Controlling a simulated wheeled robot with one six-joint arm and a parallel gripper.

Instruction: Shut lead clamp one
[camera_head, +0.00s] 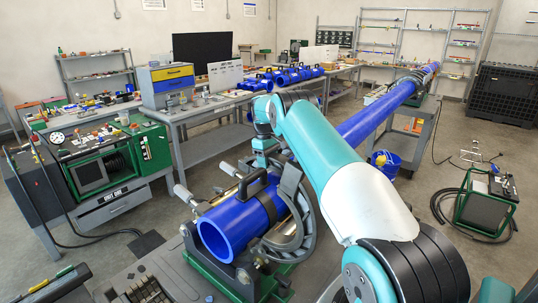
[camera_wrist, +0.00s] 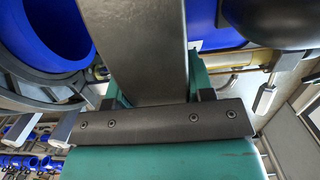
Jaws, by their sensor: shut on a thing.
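A short blue pipe (camera_head: 222,232) with a black handle lies in the green-based fusion cart (camera_head: 205,282) at the front. A grey curved clamp jaw (camera_head: 307,228) stands beside it, swung up and not lying over the pipe. Which clamp number it is, I cannot read. My gripper (camera_head: 266,160) is above the clamp area. In the wrist view its teal fingers (camera_wrist: 157,82) are shut on a flat grey metal band (camera_wrist: 148,45), which looks like the clamp jaw. My arm hides part of the clamp area in the head view.
A long blue pipe (camera_head: 385,108) runs to the back right behind my arm. Silver-ended levers (camera_head: 184,195) stick up left of the cart's pipe. A workbench with a green machine (camera_head: 113,160) stands at left. A blue bucket (camera_head: 385,160) stands right on the floor.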

